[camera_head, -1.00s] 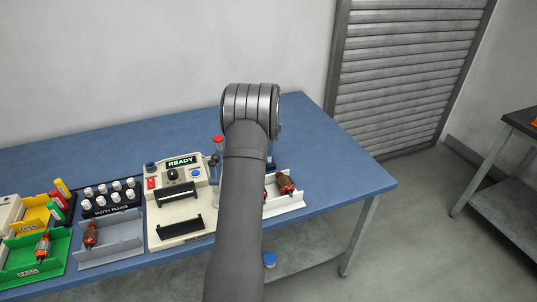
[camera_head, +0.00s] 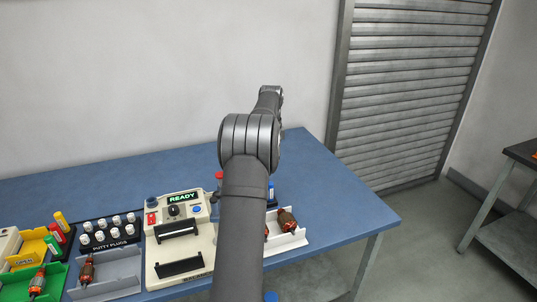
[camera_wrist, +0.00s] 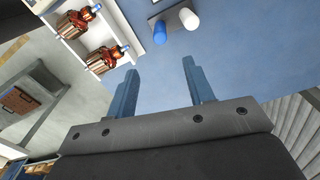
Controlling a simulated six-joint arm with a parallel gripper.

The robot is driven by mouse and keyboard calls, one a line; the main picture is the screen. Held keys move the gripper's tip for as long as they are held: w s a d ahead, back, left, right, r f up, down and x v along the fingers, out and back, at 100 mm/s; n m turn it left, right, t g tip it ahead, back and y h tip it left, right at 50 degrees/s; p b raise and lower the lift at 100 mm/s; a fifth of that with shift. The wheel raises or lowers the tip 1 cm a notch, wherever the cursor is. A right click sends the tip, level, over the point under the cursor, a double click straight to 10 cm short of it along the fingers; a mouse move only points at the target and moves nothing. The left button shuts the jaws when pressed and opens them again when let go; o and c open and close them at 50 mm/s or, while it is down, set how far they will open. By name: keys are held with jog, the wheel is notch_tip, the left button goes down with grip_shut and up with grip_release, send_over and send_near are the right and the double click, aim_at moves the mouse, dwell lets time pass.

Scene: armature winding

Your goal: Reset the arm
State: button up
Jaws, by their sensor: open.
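My gripper (camera_wrist: 158,88) shows in the wrist view with its two blue-grey fingers wide apart and nothing between them. It hangs above the blue table (camera_wrist: 225,50), pointing at its bare top. In the head view my arm rises in front of the table and bends away at the elbow. The gripper itself is hidden there behind the arm.
A white tray (camera_head: 294,239) with armatures (camera_head: 288,221) sits at the table's right. A machine (camera_head: 160,265) reading READY, a putty plugs rack (camera_head: 128,239), a grey tray (camera_head: 119,288) and a green tray (camera_head: 55,285) stand left. The table's back is clear.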

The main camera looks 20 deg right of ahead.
jog(key=shift+f, duration=0.15)
notch_tip(320, 180, down, 17)
jog(key=shift+f, duration=0.1)
dwell(0.4)
notch_tip(320, 180, up, 17)
notch_tip(320, 180, down, 16)
jog(key=shift+f, duration=0.25)
notch_tip(320, 180, up, 6)
jog(key=shift+r, duration=0.2)
jog(key=shift+s+a+r, duration=0.3)
jog(key=shift+s+a, duration=0.1)
jog(key=shift+a, duration=0.2)
